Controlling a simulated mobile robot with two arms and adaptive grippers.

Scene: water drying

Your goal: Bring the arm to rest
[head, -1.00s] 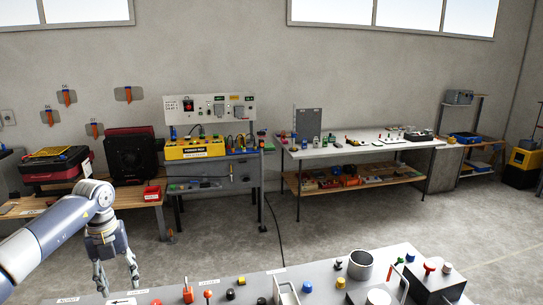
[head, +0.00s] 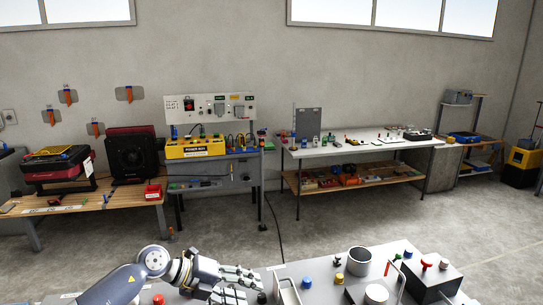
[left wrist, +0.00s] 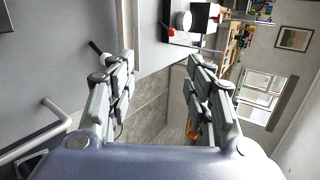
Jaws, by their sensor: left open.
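My left gripper (head: 252,283) is in the lower middle of the head view, low over the near grey table (head: 320,275). Its fingers point to the right. In the left wrist view the two fingers of the gripper (left wrist: 160,62) stand apart with nothing between them. A red knob (head: 158,299) shows just below my arm in the head view. My right gripper is not in view.
The near table holds a metal cup (head: 360,262), a grey box (head: 432,277) with a red handle, and several coloured knobs. A workbench with a yellow power box (head: 195,148) and a white-topped table (head: 360,149) stand farther back. Open floor lies between.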

